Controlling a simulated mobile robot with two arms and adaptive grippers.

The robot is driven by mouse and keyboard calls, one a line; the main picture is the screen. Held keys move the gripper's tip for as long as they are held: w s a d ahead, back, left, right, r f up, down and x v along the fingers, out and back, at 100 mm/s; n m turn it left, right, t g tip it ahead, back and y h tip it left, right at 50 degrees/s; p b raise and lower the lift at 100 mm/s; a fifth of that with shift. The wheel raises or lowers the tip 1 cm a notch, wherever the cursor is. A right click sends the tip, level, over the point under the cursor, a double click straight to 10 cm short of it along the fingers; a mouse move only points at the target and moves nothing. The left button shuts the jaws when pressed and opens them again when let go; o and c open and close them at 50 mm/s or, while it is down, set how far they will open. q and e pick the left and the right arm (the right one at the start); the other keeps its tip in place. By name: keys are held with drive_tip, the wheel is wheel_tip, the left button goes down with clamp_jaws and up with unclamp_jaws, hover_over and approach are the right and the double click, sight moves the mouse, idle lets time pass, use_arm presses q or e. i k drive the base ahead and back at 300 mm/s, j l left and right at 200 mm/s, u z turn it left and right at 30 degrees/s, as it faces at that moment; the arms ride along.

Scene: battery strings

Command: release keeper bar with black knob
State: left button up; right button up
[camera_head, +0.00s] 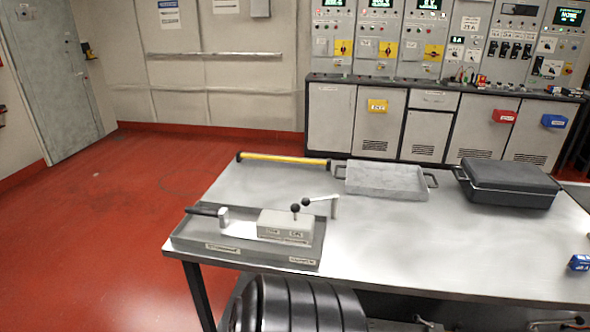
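A low grey tray fixture (192,240) sits on the near left corner of the metal table. On it stands a pale block (285,222) with small labels on its front. Two black knobs rise at the block: one (295,208) on a short upright stem, the other (306,202) at the left end of a thin light bar (322,199). The bar runs right to a bent end piece. I cannot tell which knob belongs to the keeper bar. A black handle with a pale head (223,216) lies at the tray's left. Neither of my grippers is in view.
The metal table (420,243) has free room right of the fixture. A yellow bar with black ends (285,157), a grey handled tray (385,179) and a black case (507,183) lie along its back. A blue item (579,263) is at right. Control cabinets (430,110) stand behind.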

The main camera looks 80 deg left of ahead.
sight(305, 201)
drive_tip(key=u, duration=2.5)
